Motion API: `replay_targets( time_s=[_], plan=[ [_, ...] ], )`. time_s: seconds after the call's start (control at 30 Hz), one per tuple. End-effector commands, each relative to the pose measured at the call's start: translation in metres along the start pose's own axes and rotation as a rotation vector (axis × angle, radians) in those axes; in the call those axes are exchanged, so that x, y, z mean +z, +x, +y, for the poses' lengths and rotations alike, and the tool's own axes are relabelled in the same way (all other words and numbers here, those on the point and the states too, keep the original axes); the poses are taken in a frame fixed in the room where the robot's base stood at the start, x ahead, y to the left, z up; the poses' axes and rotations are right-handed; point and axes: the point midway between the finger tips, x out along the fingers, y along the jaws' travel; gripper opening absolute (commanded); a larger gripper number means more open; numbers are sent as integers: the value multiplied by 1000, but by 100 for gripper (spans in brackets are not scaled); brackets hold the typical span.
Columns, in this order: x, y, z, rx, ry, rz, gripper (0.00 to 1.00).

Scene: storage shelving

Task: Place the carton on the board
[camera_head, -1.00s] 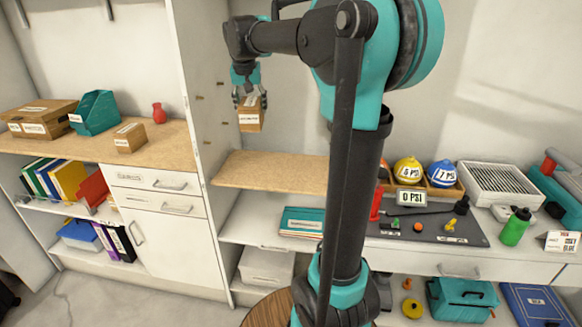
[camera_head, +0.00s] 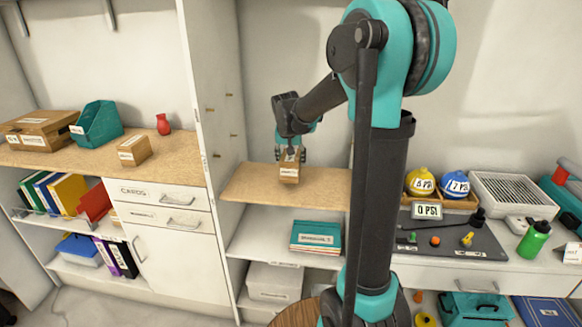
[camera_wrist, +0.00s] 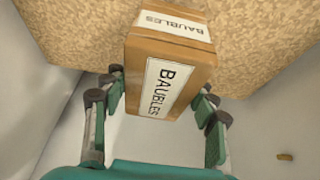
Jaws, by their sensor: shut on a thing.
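The carton (camera_head: 289,172) is a small brown box with a white label. In the wrist view the carton (camera_wrist: 168,75) shows the word BAUBLES on two faces. My gripper (camera_head: 290,154) points down and is shut on the carton, with fingers on both sides of it. The board (camera_head: 325,187) is a tan particleboard shelf in the bay right of the tall white panel. The board also shows in the wrist view (camera_wrist: 75,30).
The tall white panel (camera_head: 214,90) stands left of the board. A similar carton (camera_head: 134,150), a teal bin (camera_head: 97,125) and a red vase (camera_head: 163,124) sit on the left counter. The board is otherwise bare.

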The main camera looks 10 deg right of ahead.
Motion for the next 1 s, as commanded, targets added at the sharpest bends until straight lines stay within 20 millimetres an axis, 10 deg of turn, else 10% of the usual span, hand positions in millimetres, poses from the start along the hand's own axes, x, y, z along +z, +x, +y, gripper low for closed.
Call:
replay_targets(
  time_s=[0.6,0.63,1.0],
  plan=[
    [12,29,0,0,0,0,26],
    [12,29,0,0,0,0,60],
    [12,29,0,0,0,0,79]
  ],
)
